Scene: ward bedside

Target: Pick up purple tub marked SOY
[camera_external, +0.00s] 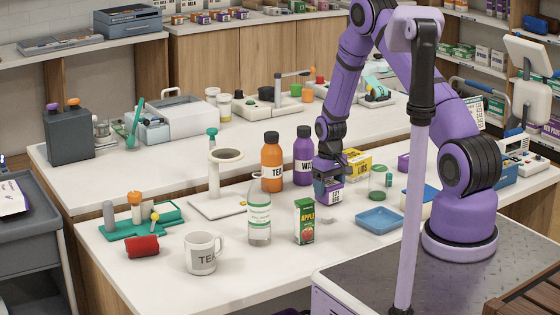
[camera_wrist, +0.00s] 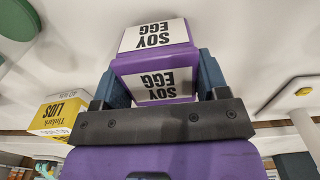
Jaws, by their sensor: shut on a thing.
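The purple tub (camera_external: 333,196), marked SOY EGG on white labels, is between the fingers of my gripper (camera_external: 331,178). In the wrist view the tub (camera_wrist: 153,62) fills the space between the two dark blue fingers of my gripper (camera_wrist: 162,78), which is shut on its sides. The SOY EGG lettering appears upside down there. In the external view the tub seems to hang a little above the white table, with a grey patch below it. Part of the tub is hidden by the fingers.
A yellow LIDS box (camera_external: 356,164) stands just behind the tub. A green apple carton (camera_external: 305,222) is front left. A blue tray (camera_external: 380,221) and a green-lidded jar (camera_external: 378,183) are right.

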